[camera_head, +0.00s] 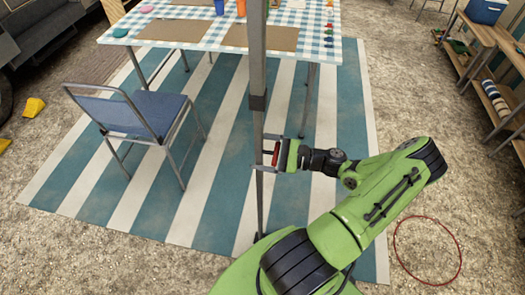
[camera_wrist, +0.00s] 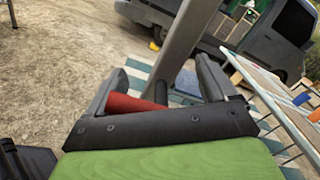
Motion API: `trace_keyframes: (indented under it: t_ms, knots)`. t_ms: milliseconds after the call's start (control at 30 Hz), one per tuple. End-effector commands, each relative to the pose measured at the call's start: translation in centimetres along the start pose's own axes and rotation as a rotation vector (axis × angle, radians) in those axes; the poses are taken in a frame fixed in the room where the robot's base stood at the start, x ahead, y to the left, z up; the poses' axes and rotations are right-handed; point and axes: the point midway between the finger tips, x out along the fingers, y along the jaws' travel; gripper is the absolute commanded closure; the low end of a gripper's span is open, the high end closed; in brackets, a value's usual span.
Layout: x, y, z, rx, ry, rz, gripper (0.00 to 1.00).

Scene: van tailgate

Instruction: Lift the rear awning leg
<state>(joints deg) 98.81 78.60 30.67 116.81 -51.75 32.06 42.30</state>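The awning leg (camera_head: 257,110) is a grey upright pole with a dark collar at mid-height. The fingers look open, with no clear grip on the pole. Whether one finger touches it I cannot tell.
A blue folding chair (camera_head: 150,112) stands left of the leg. A table with a checked cloth (camera_head: 330,40) is behind it. A wooden shelf (camera_head: 490,85) is at right, and a red hoop (camera_head: 396,240) lies on the gravel. A van (camera_wrist: 225,30) shows in the wrist view.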

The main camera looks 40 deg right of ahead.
Motion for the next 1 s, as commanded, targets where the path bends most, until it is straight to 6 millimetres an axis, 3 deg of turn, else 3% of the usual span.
trace_keyframes:
  t_ms: [67,400,667,1000]
  knots:
    - [0.0,0.0,0.0,0.000,0.000,0.000,0.27]
    - [0.0,0.0,0.0,0.005,0.000,0.000,0.79]
    - [0.0,-0.7,1.1,0.007,0.000,0.001,0.81]
    - [-0.1,-4.3,6.5,0.007,-0.001,0.000,0.81]
